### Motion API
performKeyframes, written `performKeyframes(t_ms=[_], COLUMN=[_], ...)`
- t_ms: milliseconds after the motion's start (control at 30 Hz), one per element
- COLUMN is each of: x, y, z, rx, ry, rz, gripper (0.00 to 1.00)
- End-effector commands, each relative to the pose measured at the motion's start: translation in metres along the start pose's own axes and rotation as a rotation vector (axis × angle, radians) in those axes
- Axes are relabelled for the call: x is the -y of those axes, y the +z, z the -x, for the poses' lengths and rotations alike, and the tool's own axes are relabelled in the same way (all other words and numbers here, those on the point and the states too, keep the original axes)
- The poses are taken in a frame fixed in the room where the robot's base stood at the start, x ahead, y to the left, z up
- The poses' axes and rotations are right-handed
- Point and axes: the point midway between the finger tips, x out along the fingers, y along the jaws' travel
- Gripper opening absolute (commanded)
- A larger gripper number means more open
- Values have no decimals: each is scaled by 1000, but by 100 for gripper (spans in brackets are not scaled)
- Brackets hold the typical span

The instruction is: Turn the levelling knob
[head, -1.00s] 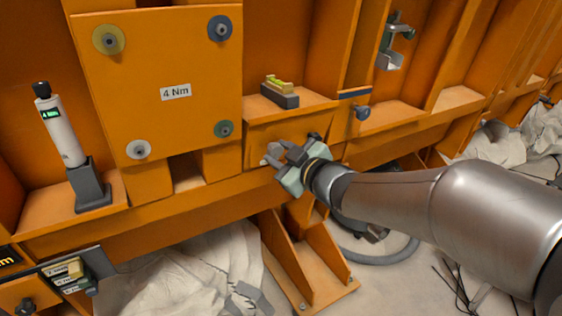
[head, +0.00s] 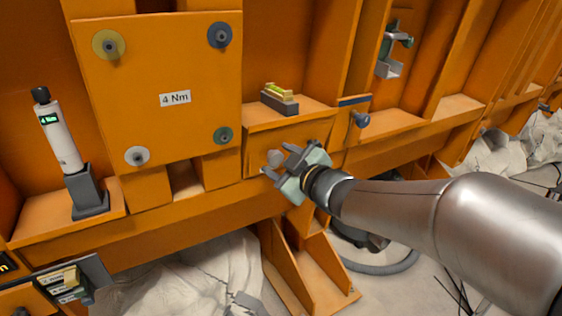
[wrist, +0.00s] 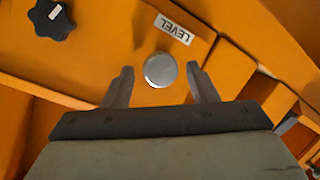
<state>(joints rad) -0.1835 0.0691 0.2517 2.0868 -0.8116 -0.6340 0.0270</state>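The levelling knob is a round, silver-grey knob (wrist: 160,70) beside a white "LEVEL" label (wrist: 174,29) on the orange panel. In the head view the knob (head: 275,157) shows at my fingertips. My gripper (wrist: 160,78) is open, with one finger on either side of the knob and a gap on both sides in the wrist view. It also shows in the head view (head: 280,160), facing the panel. I cannot tell how deep the knob sits between the fingers. A spirit level (head: 280,99) with a yellow-green top stands on the ledge above.
A black star-shaped knob (wrist: 51,18) is on the panel near the label. A blue-grey knob (head: 360,118) sits to the right. A large orange plate (head: 160,65) marked "4 Nm" and a white tool in a stand (head: 88,190) are on the left.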

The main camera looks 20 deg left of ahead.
Motion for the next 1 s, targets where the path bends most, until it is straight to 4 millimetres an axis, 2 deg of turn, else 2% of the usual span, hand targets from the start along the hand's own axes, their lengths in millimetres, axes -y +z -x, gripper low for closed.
performKeyframes(t_ms=[167, 267, 700, 900, 1000], x=[0, -1, -2, -2, -1], y=[-1, -2, -3, -2, -1], z=[5, 18, 123, 158, 168], rx=[0, 0, 1, 1, 1], ry=[-1, 0, 3, 3, 2], rz=[0, 1, 1, 1, 0], gripper=[53, 53, 53, 53, 53])
